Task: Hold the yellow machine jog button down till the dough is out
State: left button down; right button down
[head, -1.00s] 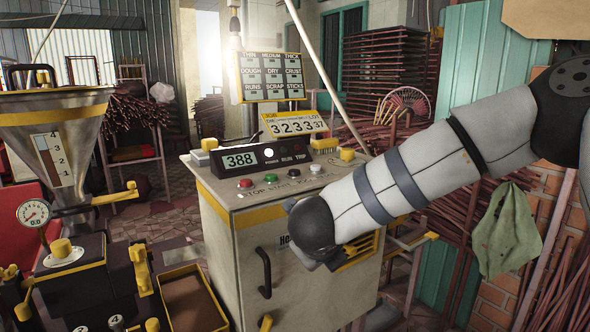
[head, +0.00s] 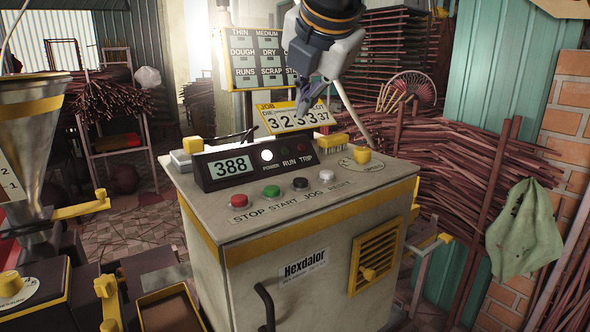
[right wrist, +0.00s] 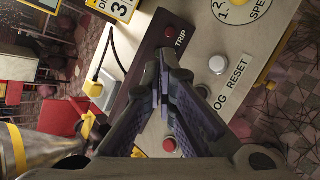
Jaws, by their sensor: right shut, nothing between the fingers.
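The yellow-trimmed control cabinet (head: 225,270) has a sloped top with a row of buttons. In the head view the small dark jog button (head: 300,184) sits above the JOG label, between the green start button (head: 271,191) and the white reset button (head: 327,175). In the right wrist view the jog button (right wrist: 202,91) is partly hidden behind a finger. My right gripper (head: 305,110) is shut and empty, pointing down in front of the job sign, above and behind the button row, touching no button. It also shows in the right wrist view (right wrist: 161,85). I see no dough. My left gripper is out of view.
A display (head: 232,167) reads 388, with a white lamp (head: 267,155) lit beside it. A yellow knob (head: 362,155) stands at the panel's right. The hopper machine (head: 30,130) and a brown tray (head: 168,309) are at left. Stick piles (head: 450,165) fill the right.

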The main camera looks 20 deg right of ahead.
aim_at(306, 180)
jog(key=shift+s+f, duration=0.2)
jog(key=shift+f, duration=2)
jog(key=shift+s+f, duration=0.15)
jog(key=shift+f, duration=2.05)
jog(key=shift+f, duration=0.45)
jog(key=shift+f, duration=0.55)
jog(key=shift+r, duration=0.1)
dwell(1.4)
jog(key=shift+r, duration=0.9)
jog(key=shift+r, duration=2.5)
